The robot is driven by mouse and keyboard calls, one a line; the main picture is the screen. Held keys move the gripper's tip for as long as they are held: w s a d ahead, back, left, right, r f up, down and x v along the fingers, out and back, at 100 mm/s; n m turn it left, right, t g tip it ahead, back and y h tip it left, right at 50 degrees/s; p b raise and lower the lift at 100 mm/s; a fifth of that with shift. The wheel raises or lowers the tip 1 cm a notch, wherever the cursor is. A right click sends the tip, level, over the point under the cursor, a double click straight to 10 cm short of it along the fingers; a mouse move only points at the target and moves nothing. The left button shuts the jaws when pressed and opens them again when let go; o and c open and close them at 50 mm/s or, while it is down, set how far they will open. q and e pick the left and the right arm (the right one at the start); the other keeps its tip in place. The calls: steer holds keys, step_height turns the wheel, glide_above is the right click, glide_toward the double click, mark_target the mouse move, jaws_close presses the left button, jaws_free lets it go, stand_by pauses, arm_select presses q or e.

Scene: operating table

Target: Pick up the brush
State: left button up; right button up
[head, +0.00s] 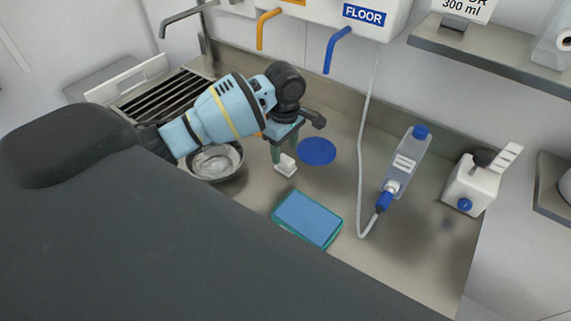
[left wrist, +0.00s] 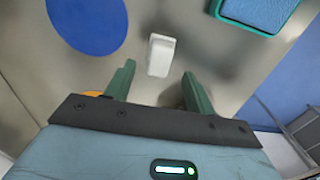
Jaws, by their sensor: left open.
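A small white block, which seems to be the brush (head: 286,166), lies on the steel counter. It also shows in the left wrist view (left wrist: 161,54), just beyond and between my fingertips. My left gripper (head: 284,152) points down over it, with its green fingers apart and nothing held between them. In the left wrist view the fingers (left wrist: 159,70) stand on either side of the white block's near end. I cannot tell whether they touch it. My right gripper is not in view.
A blue disc (head: 317,151) lies behind the block and a blue pad with a teal rim (head: 307,218) lies in front. A metal bowl (head: 216,163) is to the left.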

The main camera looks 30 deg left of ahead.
mark_target(286, 159)
arm_select(q)
step_height(286, 159, down, 5)
steer(key=shift+r, duration=0.1)
steer(key=shift+c, duration=0.2)
steer(key=c, duration=1)
steer(key=shift+r, duration=0.1)
steer(key=shift+r, duration=0.6)
step_height(286, 159, up, 2)
steer(key=shift+w+r, duration=0.1)
steer(key=shift+r, duration=0.05)
steer(key=s+a, duration=0.1)
steer(key=s, duration=0.4)
steer(key=s+a, duration=0.1)
steer(key=s, duration=0.4)
steer(key=s+a+r, duration=0.1)
steer(key=s, duration=0.4)
steer(key=shift+s+a+r, duration=0.1)
steer(key=shift+s+a, duration=0.25)
steer(key=shift+a, duration=0.05)
